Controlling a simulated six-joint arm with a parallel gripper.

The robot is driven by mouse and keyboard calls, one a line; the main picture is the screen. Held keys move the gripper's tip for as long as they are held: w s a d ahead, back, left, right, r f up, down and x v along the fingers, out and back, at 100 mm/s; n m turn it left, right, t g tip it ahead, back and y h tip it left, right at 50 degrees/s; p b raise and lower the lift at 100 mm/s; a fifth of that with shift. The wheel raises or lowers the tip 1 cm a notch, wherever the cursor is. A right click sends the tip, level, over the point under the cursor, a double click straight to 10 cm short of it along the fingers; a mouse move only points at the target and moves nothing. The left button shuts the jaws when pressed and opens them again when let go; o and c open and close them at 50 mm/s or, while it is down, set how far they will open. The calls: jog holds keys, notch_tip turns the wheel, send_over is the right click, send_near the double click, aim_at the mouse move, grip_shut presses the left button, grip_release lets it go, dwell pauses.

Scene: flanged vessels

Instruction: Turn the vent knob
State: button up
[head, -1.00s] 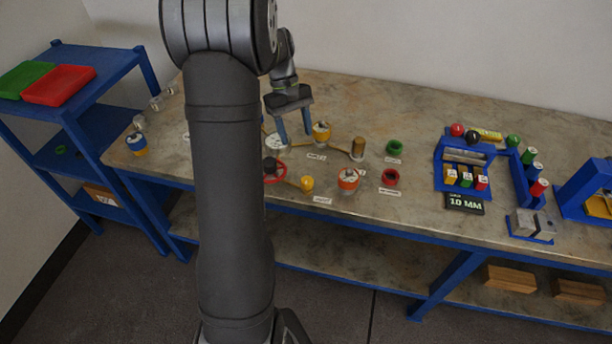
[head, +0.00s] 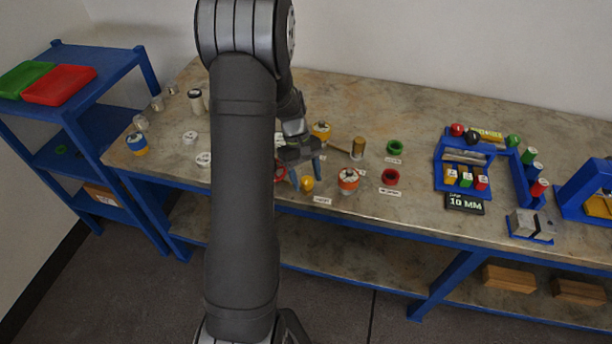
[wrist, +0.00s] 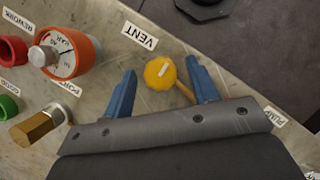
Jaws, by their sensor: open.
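The vent knob is a round yellow knob with a white mark on top, seen in the wrist view (wrist: 159,73) beside a white VENT label (wrist: 139,36). In the head view the yellow knob (head: 307,184) sits near the bench's front edge. My gripper (wrist: 161,72) is open, with one blue finger on each side of the knob in the wrist view and a gap on both sides. In the head view my gripper (head: 307,176) is just above and around the knob. I cannot tell how far down the fingertips reach.
An orange gauge (wrist: 68,55), a brass hex fitting (wrist: 33,128), a red ring (wrist: 11,50) and a green ring (wrist: 8,108) stand left of the knob in the wrist view. A yellow vessel (head: 321,131) stands behind my gripper in the head view.

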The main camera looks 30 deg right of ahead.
jog(key=c, duration=1)
jog(key=m+y, duration=0.1)
jog(key=m, duration=0.3)
jog(key=shift+d+m+y, duration=0.15)
jog(key=shift+m+y, duration=0.25)
jog(key=m+t+y, duration=0.1)
jog(key=m, duration=0.3)
jog(key=shift+s+d+m, duration=0.1)
jog(key=shift+m, duration=0.2)
jog(key=m+t, duration=0.1)
jog(key=m, duration=0.1)
jog(key=m+y, duration=0.1)
jog(key=m, duration=0.1)
jog(key=shift+s+m+t, duration=0.15)
jog(key=shift+m+t, duration=0.15)
jog(key=shift+t, duration=0.1)
jog(key=shift+d+m+t+y, duration=0.15)
jog(key=shift+m+t, duration=0.25)
jog(key=shift+m, duration=0.6)
jog(key=shift+a+m+t+y, duration=0.15)
jog(key=shift+m+t, duration=0.25)
jog(key=shift+m, duration=0.6)
